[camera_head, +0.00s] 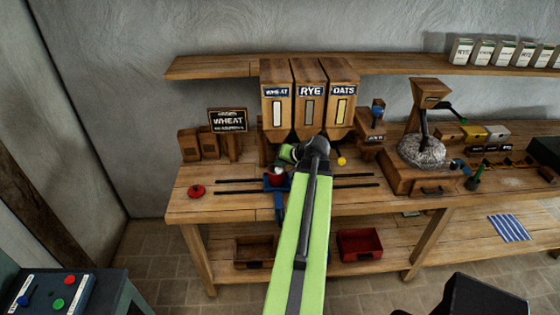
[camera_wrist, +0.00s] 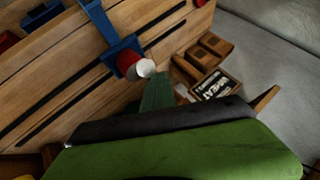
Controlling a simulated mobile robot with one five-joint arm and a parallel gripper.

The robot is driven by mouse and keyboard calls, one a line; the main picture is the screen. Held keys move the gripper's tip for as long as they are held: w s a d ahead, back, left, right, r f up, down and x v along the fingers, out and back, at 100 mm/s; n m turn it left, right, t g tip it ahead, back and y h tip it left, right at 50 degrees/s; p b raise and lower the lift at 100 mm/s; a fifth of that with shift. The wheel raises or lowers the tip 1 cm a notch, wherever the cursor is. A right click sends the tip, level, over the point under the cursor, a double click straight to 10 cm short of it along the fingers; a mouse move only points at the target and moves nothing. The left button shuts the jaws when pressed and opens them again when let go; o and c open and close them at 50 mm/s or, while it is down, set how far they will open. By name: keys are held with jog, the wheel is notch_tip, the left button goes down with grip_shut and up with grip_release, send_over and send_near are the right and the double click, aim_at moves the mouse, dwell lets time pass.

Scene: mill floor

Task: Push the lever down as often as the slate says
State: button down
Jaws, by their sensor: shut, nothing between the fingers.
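The slate (camera_head: 227,121) stands at the left of the bench. It reads "WHEAT"; its smaller lines are too blurred to read. It also shows in the wrist view (camera_wrist: 216,84). The hopper marked WHEAT (camera_head: 276,108) stands left of RYE (camera_head: 309,100) and OATS (camera_head: 341,100). A white rounded piece, seemingly a lever knob (camera_wrist: 146,68), shows at a red cup (camera_wrist: 128,62) in a blue holder (camera_wrist: 122,50). A yellow knob (camera_head: 341,161) hangs below OATS. My gripper (camera_head: 287,154) is shut and empty below WHEAT, close to the white piece; contact is unclear.
Dark rails (camera_head: 345,186) run along the bench beneath the hoppers. A red disc (camera_head: 196,191) lies at left. A mill (camera_head: 424,150) stands at right. A red bin (camera_head: 360,243) sits on the lower shelf. The bench's front left is mostly clear.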

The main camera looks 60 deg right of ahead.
jog(key=shift+f+b, duration=0.75)
jog(key=shift+f, duration=0.05)
dwell(0.4)
jog(key=shift+r, duration=0.1)
dwell(0.4)
jog(key=shift+r+p, duration=2.95)
jog(key=shift+p, duration=0.1)
notch_tip(320, 180, up, 5)
jog(key=p, duration=0.5)
